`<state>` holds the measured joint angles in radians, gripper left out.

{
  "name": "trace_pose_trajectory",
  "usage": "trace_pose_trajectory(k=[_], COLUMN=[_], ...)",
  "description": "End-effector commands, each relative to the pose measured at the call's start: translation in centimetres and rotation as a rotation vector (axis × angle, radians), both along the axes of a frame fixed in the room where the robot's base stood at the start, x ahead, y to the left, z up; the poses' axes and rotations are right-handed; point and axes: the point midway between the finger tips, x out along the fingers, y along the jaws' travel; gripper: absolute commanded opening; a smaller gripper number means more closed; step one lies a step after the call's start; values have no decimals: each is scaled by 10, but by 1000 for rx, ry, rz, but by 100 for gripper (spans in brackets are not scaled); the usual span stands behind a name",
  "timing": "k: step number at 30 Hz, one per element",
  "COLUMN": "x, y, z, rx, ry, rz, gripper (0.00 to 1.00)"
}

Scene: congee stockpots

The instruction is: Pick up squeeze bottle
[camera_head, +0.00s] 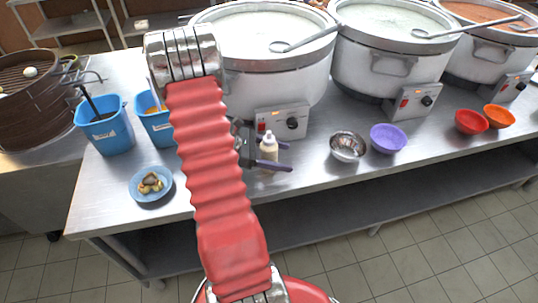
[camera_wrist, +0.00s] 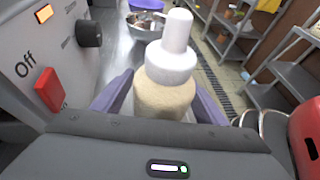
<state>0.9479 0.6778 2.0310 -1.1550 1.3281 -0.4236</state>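The squeeze bottle (camera_head: 267,148) has a tan body and a white cap and nozzle. It stands upright on the steel counter in front of the first stockpot's control box. In the wrist view the bottle (camera_wrist: 166,85) is close and central. My gripper (camera_head: 278,154) has purple fingers, one on each side of the bottle. In the wrist view my gripper (camera_wrist: 163,95) shows narrow gaps between the fingers and the bottle's sides, so it looks open around it. The far fingertips are partly hidden by the bottle there.
Control box (camera_head: 283,121) with a red switch and knob is close behind the bottle. A metal bowl (camera_head: 347,147) and purple bowl (camera_head: 388,138) stand to the right. A blue bowl (camera_head: 151,185) and blue tubs (camera_head: 106,128) are left. The counter (camera_head: 325,178) is clear at the front.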

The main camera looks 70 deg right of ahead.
Motion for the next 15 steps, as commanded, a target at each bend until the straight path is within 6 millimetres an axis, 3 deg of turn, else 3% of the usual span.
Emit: trace_pose_trajectory(k=[13,15], x=[0,0], y=[0,0], z=[0,0], rx=[0,-1], ry=[0,0], rz=[0,0], gripper=[35,34])
